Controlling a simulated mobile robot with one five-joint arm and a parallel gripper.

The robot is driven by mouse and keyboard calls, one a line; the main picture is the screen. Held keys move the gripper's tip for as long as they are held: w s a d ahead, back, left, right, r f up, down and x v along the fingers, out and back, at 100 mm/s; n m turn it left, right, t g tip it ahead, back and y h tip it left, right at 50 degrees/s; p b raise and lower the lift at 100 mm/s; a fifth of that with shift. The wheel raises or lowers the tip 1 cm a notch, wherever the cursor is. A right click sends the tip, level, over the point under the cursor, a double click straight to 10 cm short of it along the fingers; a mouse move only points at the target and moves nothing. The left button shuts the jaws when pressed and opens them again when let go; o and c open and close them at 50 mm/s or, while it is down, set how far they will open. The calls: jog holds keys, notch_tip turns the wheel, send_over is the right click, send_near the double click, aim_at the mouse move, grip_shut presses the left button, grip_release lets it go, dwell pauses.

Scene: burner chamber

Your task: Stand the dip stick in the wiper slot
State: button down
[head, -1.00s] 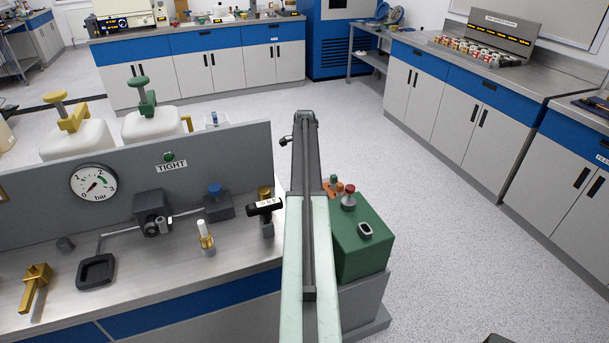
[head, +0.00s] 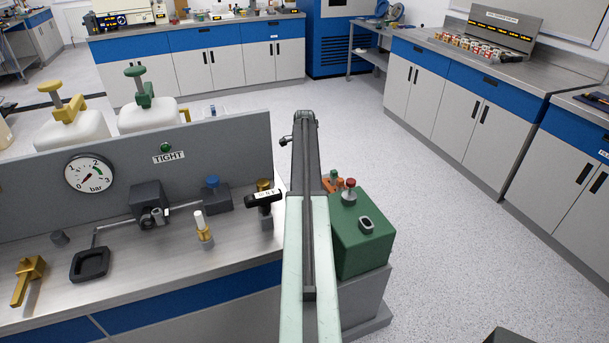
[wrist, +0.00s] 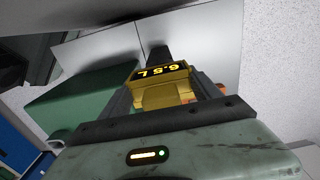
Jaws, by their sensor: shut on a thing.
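In the wrist view my gripper (wrist: 163,88) is shut on a yellow block with a black display reading "6.5 L", which looks like the head of the dip stick (wrist: 168,94). A dark part (wrist: 158,53) shows just beyond the head; I cannot tell whether it is the stick's rod. In the head view my arm reaches away down the middle and hides the gripper and stick. I cannot make out the wiper slot for certain. A small orange part (head: 332,183) stands behind the green box, beside my arm.
At left, a bench (head: 150,268) carries a gauge (head: 89,174), a black-handled fitting (head: 264,197) and a white-tipped burner (head: 202,228). Behind are two white canisters (head: 148,117). Open floor (head: 430,180) lies to the right.

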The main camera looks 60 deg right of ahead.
jog(key=shift+f+b, duration=0.6)
jog(key=shift+f, duration=0.1)
jog(key=shift+c, duration=0.2)
grip_release()
jog(key=shift+r, duration=0.1)
notch_tip(320, 180, up, 8)
jog(key=p, duration=0.8)
